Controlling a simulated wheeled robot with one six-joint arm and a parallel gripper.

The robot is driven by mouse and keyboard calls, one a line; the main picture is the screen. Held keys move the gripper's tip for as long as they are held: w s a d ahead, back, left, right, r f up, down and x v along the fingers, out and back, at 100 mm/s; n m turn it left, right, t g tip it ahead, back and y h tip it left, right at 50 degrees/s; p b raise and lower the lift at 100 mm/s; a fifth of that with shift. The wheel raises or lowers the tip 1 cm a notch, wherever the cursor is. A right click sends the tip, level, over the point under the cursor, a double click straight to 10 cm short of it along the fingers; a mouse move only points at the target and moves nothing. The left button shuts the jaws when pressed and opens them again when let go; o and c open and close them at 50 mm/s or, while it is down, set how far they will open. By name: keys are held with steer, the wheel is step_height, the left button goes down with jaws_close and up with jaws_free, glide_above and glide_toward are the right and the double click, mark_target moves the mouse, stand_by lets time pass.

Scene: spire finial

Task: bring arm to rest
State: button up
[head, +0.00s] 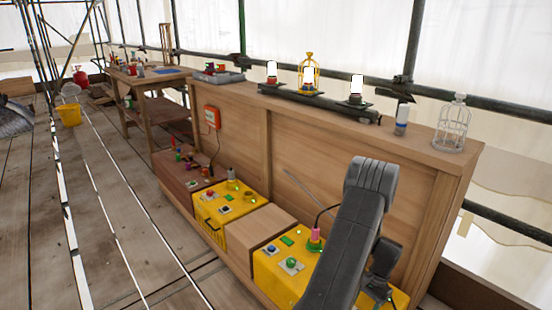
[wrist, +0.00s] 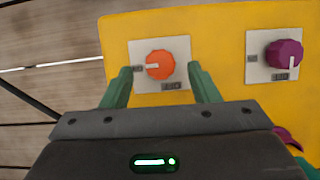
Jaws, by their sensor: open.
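My gripper (wrist: 160,72) is open in the wrist view, its two green fingers on either side of an orange knob (wrist: 160,64). Gaps show between the fingers and the knob; I cannot tell how far above the panel the fingertips are. The knob sits on a white plate, its white pointer towards the left label. In the head view my dark grey arm (head: 357,225) bends down over the right-hand yellow box (head: 268,270). My fingers are hidden or too small to make out there.
A purple knob (wrist: 284,54) sits on the same yellow panel, pointer down. Another yellow box (head: 212,215) stands left of a wooden block (head: 255,228). The bench top above carries lanterns, a spray can (head: 402,120) and a wire cage (head: 452,128). The plank floor at left is mostly clear.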

steer(key=shift+x, duration=1.25)
steer(key=shift+r, duration=0.1)
steer(key=p+v, duration=0.3)
steer(key=v, duration=1)
steer(key=b+x, duration=0.3)
steer(key=x, duration=1)
steer(key=shift+f+b, duration=0.3)
steer(key=shift+b, duration=0.1)
steer(key=n, duration=0.1)
steer(key=n+h, duration=0.1)
steer(key=shift+a+r+n+g, duration=0.1)
steer(key=shift+r+n+g, duration=0.05)
steer(key=shift+n+g, duration=0.15)
steer(key=n+h, duration=0.1)
steer(key=n, duration=0.2)
steer(key=n+g+h+b, duration=0.1)
steer(key=n, duration=0.2)
steer(key=shift+w+a+n, duration=0.1)
steer(key=shift+a+n, duration=0.05)
steer(key=shift+n, duration=0.25)
steer(key=n+h+b, duration=0.1)
steer(key=n, duration=0.2)
steer(key=n+h+b, duration=0.1)
steer(key=n, duration=0.2)
steer(key=shift+a+n+t+h, duration=0.15)
steer(key=shift+n+t+h, duration=0.15)
steer(key=shift+h, duration=0.1)
steer(key=shift+n+t+h+b, duration=0.3)
steer(key=shift+n+b, duration=0.25)
steer(key=shift+n, duration=0.45)
